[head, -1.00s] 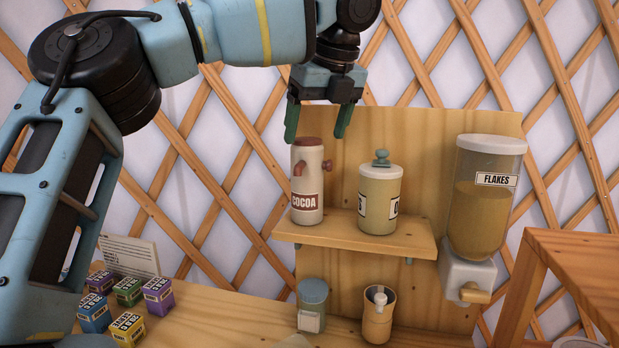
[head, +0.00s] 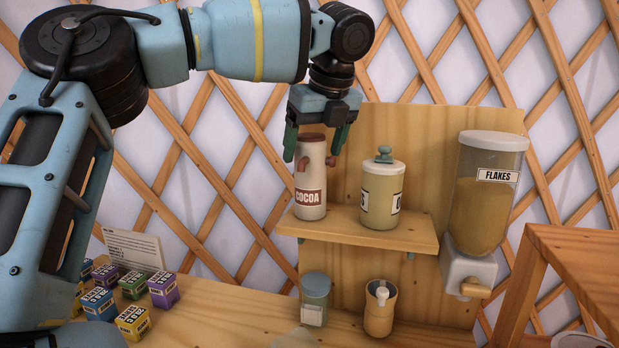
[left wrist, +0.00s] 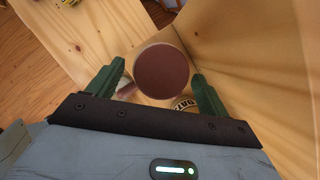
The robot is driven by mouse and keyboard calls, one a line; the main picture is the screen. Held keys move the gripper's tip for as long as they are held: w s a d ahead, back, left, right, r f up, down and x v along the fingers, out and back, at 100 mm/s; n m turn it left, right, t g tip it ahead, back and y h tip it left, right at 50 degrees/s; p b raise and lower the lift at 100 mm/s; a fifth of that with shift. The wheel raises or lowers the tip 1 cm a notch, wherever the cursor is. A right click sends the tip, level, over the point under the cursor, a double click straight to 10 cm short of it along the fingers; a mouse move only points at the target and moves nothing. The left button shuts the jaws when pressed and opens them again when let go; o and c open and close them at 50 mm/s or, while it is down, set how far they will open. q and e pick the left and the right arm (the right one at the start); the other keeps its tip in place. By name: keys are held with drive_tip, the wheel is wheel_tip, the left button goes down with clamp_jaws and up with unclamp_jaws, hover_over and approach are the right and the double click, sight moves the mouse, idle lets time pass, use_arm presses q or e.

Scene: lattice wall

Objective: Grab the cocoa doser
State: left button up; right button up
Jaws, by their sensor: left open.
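The cocoa doser (head: 309,182) is a white cylinder with a brown lid, a brown spout and a COCOA label. It stands upright at the left end of the wooden shelf (head: 400,236). My left gripper (head: 316,155) is open, pointing down, with its green fingers on either side of the doser's top in the head view. In the left wrist view the round brown lid of the cocoa doser (left wrist: 163,72) lies between and beyond the fingertips of the left gripper (left wrist: 158,80). I cannot tell whether the fingers touch it. My right gripper is not in view.
A yellow-green canister (head: 381,196) stands close to the right of the doser. A flakes dispenser (head: 484,200) hangs farther right. A blue-lidded jar (head: 315,298) and a tan pot (head: 379,308) stand below the shelf. Several small boxes (head: 132,284) sit at lower left.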

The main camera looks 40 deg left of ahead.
sight(310, 159)
use_arm(q)
drive_tip(key=shift+x, duration=1.65)
drive_tip(key=shift+s, duration=0.1)
drive_tip(key=c, duration=1.2)
